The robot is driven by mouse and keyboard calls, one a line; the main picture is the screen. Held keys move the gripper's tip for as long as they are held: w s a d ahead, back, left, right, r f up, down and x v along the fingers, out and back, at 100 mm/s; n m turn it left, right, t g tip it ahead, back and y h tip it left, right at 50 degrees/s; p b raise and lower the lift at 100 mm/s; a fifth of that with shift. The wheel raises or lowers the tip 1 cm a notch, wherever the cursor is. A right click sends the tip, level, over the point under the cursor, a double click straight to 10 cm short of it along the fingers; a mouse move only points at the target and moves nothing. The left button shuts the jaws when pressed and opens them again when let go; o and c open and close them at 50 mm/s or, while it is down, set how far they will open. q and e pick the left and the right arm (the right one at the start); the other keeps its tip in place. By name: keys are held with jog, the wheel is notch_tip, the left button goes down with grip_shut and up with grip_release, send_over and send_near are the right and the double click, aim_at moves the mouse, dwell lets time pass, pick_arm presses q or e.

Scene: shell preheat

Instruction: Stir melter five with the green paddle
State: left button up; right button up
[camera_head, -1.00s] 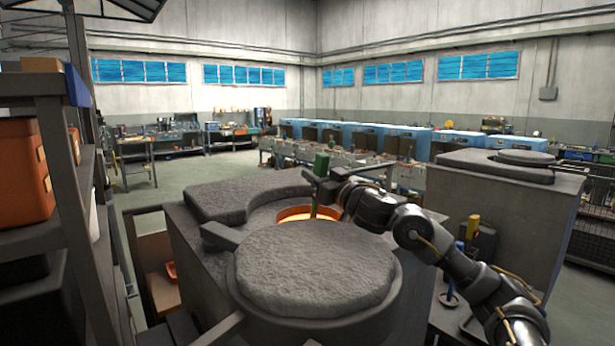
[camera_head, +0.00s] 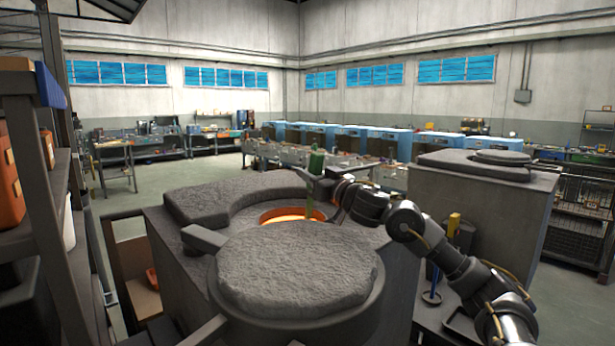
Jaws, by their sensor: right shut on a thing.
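The green paddle (camera_head: 316,162) stands upright over the open melter, its green top showing above my right gripper (camera_head: 316,184). My right gripper is shut on the paddle. The paddle's thin shaft runs down to the right part of the glowing orange opening (camera_head: 285,214) of the grey melter (camera_head: 185,250). The paddle's lower end is hidden in or behind the opening, so its depth cannot be told. No number is readable on the melter. My left gripper is not in view.
A shelf rack (camera_head: 70,200) with orange bins rises at the left.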

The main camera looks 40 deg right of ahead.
jog(key=shift+w+r, duration=0.15)
jog(key=w+p, duration=0.1)
jog(key=w+d+p, duration=0.1)
jog(key=w, duration=0.1)
jog(key=shift+w+d+p, duration=0.15)
jog(key=shift+w+p, duration=0.15)
jog(key=shift+p, duration=0.05)
